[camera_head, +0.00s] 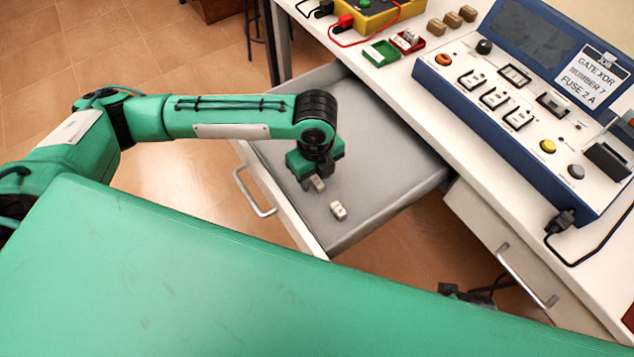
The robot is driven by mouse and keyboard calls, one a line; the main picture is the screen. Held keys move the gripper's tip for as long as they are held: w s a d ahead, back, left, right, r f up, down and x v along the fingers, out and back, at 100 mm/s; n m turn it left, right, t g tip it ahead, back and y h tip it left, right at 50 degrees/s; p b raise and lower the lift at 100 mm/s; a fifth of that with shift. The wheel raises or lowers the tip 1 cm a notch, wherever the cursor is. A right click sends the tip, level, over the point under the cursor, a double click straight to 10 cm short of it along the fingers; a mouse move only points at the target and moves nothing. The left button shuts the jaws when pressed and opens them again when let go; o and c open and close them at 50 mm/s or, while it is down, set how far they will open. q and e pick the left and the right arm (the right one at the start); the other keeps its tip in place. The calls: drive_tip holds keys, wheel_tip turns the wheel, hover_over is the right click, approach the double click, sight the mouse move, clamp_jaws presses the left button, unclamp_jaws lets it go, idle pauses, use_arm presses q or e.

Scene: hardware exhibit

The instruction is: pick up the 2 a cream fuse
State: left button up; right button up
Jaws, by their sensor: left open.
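Two small cream fuses lie in the open grey drawer (385,165). One fuse (318,184) is right at my left gripper (315,178), partly hidden by it. The other fuse (339,210) lies apart, nearer the drawer's front, with dark marking on its top. The markings are too small to read, so I cannot tell which is the 2 A one. My left gripper points down into the drawer with its jaws open, around or just above the nearer fuse; I cannot tell which.
The white desk carries a blue control console (540,90) with a label reading "FUSE 2 A". Green tray (380,53), red tray (407,42) and several brown blocks (452,20) stand behind the drawer. A closed drawer (510,250) is at right. The open drawer's right side is bare.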

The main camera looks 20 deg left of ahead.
use_arm(q)
drive_tip(key=shift+f, duration=0.25)
clamp_jaws()
use_arm(e)
drive_tip(key=shift+r, duration=0.2)
use_arm(q)
drive_tip(key=shift+r, duration=0.15)
